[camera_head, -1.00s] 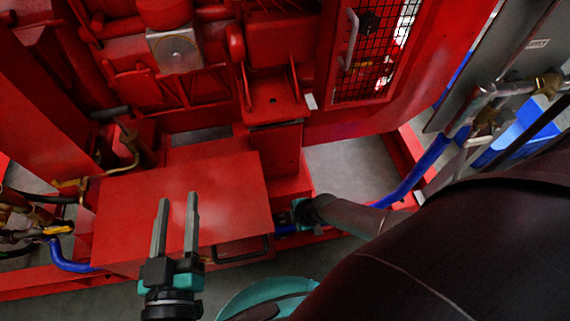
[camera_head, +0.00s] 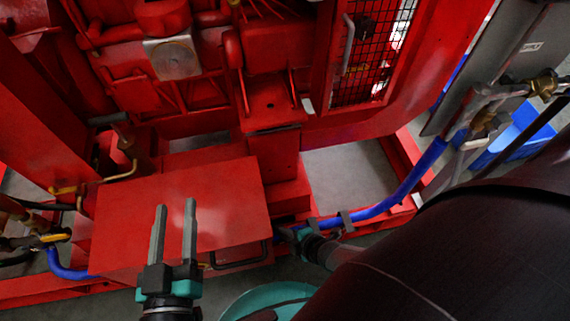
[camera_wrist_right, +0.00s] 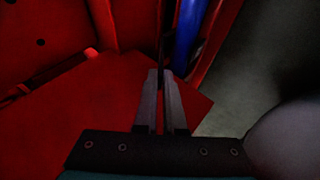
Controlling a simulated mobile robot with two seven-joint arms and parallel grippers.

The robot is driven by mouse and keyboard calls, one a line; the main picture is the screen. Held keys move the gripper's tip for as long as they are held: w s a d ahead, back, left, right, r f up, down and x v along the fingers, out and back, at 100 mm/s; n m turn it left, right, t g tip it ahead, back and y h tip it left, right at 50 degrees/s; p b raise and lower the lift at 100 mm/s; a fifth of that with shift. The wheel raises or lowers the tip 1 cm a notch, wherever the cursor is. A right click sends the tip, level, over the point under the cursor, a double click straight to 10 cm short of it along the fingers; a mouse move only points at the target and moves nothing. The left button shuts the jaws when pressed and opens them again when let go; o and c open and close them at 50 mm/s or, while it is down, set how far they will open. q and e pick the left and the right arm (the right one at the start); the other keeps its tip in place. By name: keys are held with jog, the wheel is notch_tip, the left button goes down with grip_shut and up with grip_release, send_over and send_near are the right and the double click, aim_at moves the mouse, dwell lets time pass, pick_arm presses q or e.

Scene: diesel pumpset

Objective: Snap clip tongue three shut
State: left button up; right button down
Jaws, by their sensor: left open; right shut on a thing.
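A blue hose (camera_head: 385,205) runs low along the red frame in the head view, with two dark clips (camera_head: 346,221) on it. The blue hose (camera_wrist_right: 187,38) is just right of the strip. Whether that clip is latched cannot be seen. My left gripper (camera_head: 175,208) is open and empty above the red box.
The red box (camera_head: 190,195) with a dark handle (camera_head: 240,256) fills the front middle. A mesh guard (camera_head: 368,60) and the red engine stand behind. Brass valves and pipes are at the right, near a blue crate (camera_head: 515,135). Yellow-handled valves (camera_head: 50,238) are at the left.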

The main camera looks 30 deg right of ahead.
dwell(0.3)
jog(key=c, duration=1)
grip_release()
jog(key=shift+s, duration=0.1)
